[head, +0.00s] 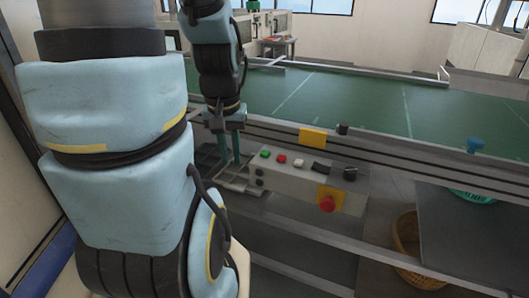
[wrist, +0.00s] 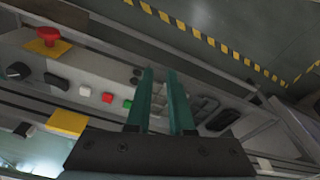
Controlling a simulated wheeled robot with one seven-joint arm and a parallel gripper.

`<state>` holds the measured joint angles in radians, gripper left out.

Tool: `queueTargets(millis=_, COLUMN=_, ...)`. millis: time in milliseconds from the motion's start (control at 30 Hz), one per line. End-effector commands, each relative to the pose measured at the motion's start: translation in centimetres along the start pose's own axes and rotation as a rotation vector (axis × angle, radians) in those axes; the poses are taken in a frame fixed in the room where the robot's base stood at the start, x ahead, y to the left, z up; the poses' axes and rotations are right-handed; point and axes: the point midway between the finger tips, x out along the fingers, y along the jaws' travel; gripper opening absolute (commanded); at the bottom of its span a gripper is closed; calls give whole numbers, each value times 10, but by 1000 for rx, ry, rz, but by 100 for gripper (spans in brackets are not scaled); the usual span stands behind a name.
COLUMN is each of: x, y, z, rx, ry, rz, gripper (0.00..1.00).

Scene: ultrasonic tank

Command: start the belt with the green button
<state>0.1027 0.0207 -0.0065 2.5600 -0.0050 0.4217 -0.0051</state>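The green button (head: 265,153) is at the left end of a row on top of the grey control box (head: 300,184), beside a red button (head: 281,158) and a white button (head: 298,163). In the wrist view the green button (wrist: 127,103) is just left of my fingers, partly close to the left finger's edge. My gripper (head: 230,163) points down at the left of the box, with its two teal fingers apart and nothing between them. It also shows in the wrist view (wrist: 160,72). Whether the fingers touch anything cannot be told.
A red emergency knob (head: 327,203) on a yellow plate sits on the box front; black switches are at the box's right. The green conveyor belt (head: 350,100) runs behind its metal rail. A wicker basket (head: 408,245) stands below right.

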Motion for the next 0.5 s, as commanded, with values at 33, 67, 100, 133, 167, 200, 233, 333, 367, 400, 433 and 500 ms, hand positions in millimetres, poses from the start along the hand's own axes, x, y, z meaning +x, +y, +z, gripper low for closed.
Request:
queueTargets(millis=33, x=0, y=0, z=0, rx=0, ry=0, rz=0, gripper=14)
queueTargets(millis=67, x=0, y=0, z=0, rx=0, ry=0, rz=0, gripper=10)
queueTargets(millis=100, x=0, y=0, z=0, rx=0, ry=0, rz=0, gripper=6)
queueTargets(millis=133, x=0, y=0, z=0, rx=0, ry=0, rz=0, gripper=2)
queueTargets(millis=167, x=0, y=0, z=0, rx=0, ry=0, rz=0, gripper=0)
queueTargets(millis=200, x=0, y=0, z=0, rx=0, ry=0, rz=0, gripper=0)
queueTargets(millis=233, x=0, y=0, z=0, rx=0, ry=0, rz=0, gripper=0)
queueTargets(millis=333, x=0, y=0, z=0, rx=0, ry=0, rz=0, gripper=0)
queueTargets(millis=367, x=0, y=0, z=0, rx=0, ry=0, rz=0, gripper=0)
queueTargets(millis=400, x=0, y=0, z=0, rx=0, ry=0, rz=0, gripper=0)
queueTargets(millis=433, x=0, y=0, z=0, rx=0, ry=0, rz=0, gripper=0)
queueTargets(millis=500, x=0, y=0, z=0, rx=0, ry=0, rz=0, gripper=0)
